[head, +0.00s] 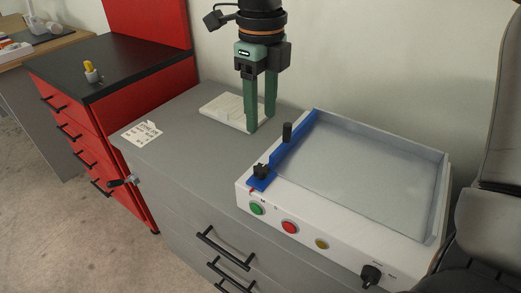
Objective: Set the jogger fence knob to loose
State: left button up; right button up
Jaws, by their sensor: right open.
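The jogger is a white tray unit (330,222) with a grey bed, on the grey cabinet. A blue fence (293,148) runs along the left side of its bed. A black knob (261,171) sits on the fence's near end, with a small red mark by it; its setting is too small to read. A dark upright post (287,132) stands on the fence farther back. My right gripper (260,122) is open and empty, fingers pointing down, behind and left of the fence and apart from the knob. My left gripper is not in view.
Green, red and yellow buttons (321,244) and another black knob (371,275) are on the unit's front. A pale flat stack (230,111) lies behind the gripper fingers. A printed card (142,133) lies at left; the cabinet top between is clear. A red drawer cabinet (105,130) stands left.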

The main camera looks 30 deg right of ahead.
aim_at(261, 168)
notch_tip(261, 168, down, 12)
jog(key=shift+s+f+b, duration=0.1)
jog(key=shift+f+b, duration=0.05)
jog(key=shift+b, duration=0.5)
jog(key=shift+c, duration=0.2)
grip_shut()
